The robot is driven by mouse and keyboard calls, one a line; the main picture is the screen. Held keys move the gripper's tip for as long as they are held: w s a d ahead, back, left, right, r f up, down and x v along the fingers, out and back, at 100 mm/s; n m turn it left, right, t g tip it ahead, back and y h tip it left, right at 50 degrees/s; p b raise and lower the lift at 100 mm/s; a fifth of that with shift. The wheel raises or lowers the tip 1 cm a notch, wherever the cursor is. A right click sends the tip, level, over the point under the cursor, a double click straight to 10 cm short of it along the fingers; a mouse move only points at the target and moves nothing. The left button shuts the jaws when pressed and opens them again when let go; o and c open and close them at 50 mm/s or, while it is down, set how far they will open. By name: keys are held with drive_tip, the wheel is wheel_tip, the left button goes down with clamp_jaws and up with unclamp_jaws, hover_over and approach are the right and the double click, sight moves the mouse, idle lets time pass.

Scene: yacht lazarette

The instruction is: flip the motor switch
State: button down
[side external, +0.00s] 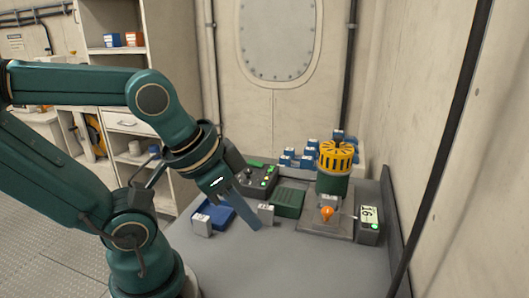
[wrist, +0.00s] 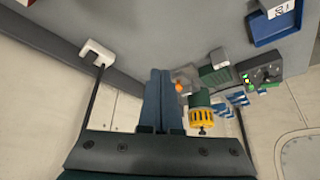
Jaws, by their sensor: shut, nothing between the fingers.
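A motor-like unit (side external: 335,170) with a yellow slotted cap and dark green body stands on a grey plate at the back right; it also shows in the wrist view (wrist: 203,114). An orange knob or lever (side external: 327,213) sits in front of it, and shows in the wrist view (wrist: 180,88) just right of my fingertips. A dark control box (side external: 262,178) with a black knob and coloured buttons stands further left. I cannot tell which of these is the motor switch. My gripper (side external: 256,226) is shut and empty, pointing down over the bench, left of the orange knob.
A blue tray (side external: 217,215) and small white-labelled blocks (side external: 266,214) lie near my gripper. A green ribbed block (side external: 287,203) sits behind. A display box (side external: 368,224) stands right of the motor. Several blue items (side external: 307,157) line the back. The front bench (side external: 290,265) is clear.

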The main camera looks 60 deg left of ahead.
drive_tip(key=w+d+r+m+t+h, duration=0.2)
drive_tip(key=w+d+r+m+t, duration=0.15)
drive_tip(key=w+r, duration=0.45)
drive_tip(key=w+a+r+n+t+y, duration=0.3)
drive_tip(key=w+a+r+t, duration=0.15)
drive_tip(key=w+a, duration=0.5)
drive_tip(key=a+f+n+g+y, duration=0.3)
drive_tip(key=a+n+y, duration=0.2)
drive_tip(key=a, duration=0.8)
drive_tip(key=s+a+f+n+g+y, duration=0.1)
drive_tip(key=s+a+f+n+g, duration=0.3)
drive_tip(key=a+f, duration=0.4)
drive_tip(key=shift+s+a+f+g, duration=0.4)
drive_tip(key=shift+s+a+g, duration=0.2)
drive_tip(key=shift+a, duration=0.25)
